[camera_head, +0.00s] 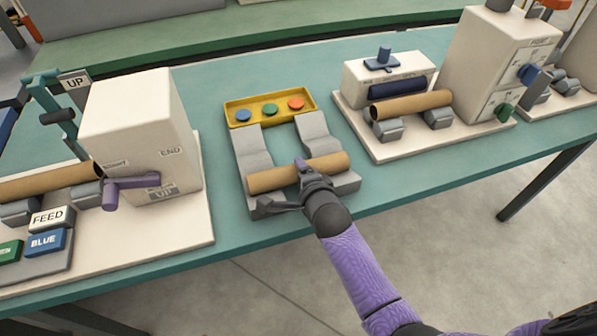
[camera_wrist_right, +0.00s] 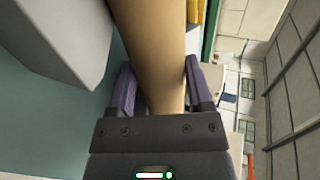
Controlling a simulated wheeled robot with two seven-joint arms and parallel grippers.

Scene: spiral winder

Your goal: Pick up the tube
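A brown cardboard tube (camera_head: 265,181) lies across the front of two grey sloped rails (camera_head: 318,138) in the middle of the table. My right gripper (camera_head: 283,186) is at the middle of this tube, with its fingers spread apart. In the right wrist view the tube (camera_wrist_right: 155,45) runs between the two purple fingers (camera_wrist_right: 158,88). A narrow gap shows at the left finger; contact at the right finger is unclear. The tube appears to rest on the rails. My left gripper is not in view.
A yellow tray (camera_head: 270,121) with blue, green and orange discs stands behind the rails. A white machine (camera_head: 140,130) with a purple crank and another tube (camera_head: 48,180) is at left. A third tube (camera_head: 411,104) lies on a station at right.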

